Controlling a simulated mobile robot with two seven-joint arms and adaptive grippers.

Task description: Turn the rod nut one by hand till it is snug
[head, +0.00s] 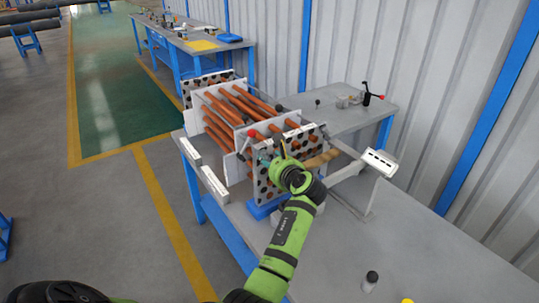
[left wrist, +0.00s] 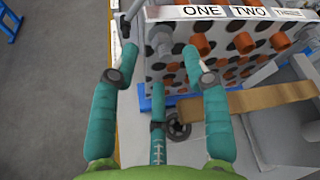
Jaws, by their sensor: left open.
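The flanged shell is a bundle of orange tubes (head: 235,105) between perforated plates on the bench. My left gripper (head: 268,155) is at the near plate, in front of its upper part. In the left wrist view the gripper (left wrist: 160,62) has teal fingers spread apart and nothing held. A label strip (left wrist: 225,12) reading ONE, TWO, THREE runs along the plate's top edge. A grey cylindrical end (left wrist: 160,38) below and left of ONE lies between the spread fingertips; I cannot tell for sure that it is rod nut one. My right gripper is out of view.
A brown bar (left wrist: 262,97) juts out to the right of the gripper. A white sign plate (head: 378,161) stands at the right. The front of the bench (head: 440,260) is mostly clear, with a small dark-capped bottle (head: 370,281). A wall stands behind.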

